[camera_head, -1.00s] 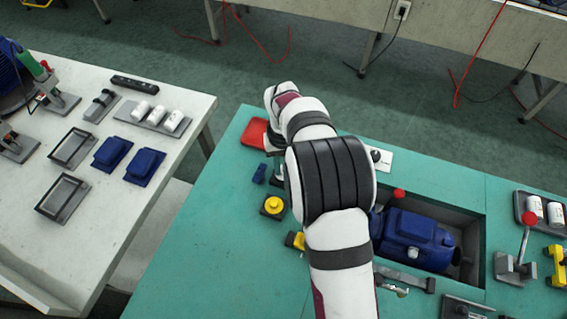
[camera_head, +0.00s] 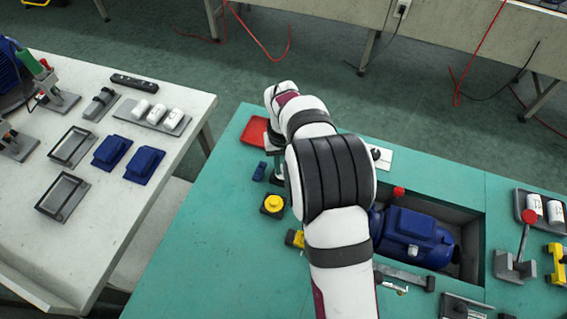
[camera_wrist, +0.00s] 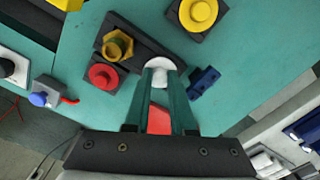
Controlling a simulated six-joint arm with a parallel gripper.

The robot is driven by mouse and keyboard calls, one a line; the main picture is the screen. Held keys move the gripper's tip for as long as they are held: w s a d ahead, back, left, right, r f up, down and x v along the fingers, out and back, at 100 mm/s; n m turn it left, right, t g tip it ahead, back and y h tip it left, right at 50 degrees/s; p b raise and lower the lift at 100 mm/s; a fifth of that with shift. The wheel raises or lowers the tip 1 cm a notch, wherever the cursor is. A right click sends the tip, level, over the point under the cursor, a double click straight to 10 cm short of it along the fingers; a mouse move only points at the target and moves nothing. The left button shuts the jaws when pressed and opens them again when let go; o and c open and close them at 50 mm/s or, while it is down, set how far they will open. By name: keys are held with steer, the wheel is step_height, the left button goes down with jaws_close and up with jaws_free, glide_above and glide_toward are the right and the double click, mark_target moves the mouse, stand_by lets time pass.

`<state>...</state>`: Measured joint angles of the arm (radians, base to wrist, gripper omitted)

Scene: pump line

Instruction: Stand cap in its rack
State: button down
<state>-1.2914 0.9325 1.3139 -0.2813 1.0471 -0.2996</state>
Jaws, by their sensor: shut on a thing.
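My gripper (camera_wrist: 160,76) is shut on a small white cap (camera_wrist: 158,70), which shows between the fingertips in the wrist view. The cap is at the near end of a long dark rack (camera_wrist: 146,47). I cannot tell whether it is seated in the rack or just above it. A yellow hexagonal piece (camera_wrist: 116,46) stands at the other end of the rack. In the head view my arm hides the gripper's fingertips, the cap and most of the rack.
A blue piece (camera_wrist: 203,82) lies close beside the rack. A yellow button (camera_wrist: 198,12) and a red round piece (camera_wrist: 103,76) are nearby. A red tray (camera_head: 254,131) lies at the table corner. A blue motor (camera_head: 410,236) sits in a recess. The front left of the green table is clear.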

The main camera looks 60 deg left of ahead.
steer(key=shift+f, duration=0.55)
stand_by(0.9)
steer(key=c, duration=0.7)
jaws_free()
steer(key=shift+r, duration=3.05)
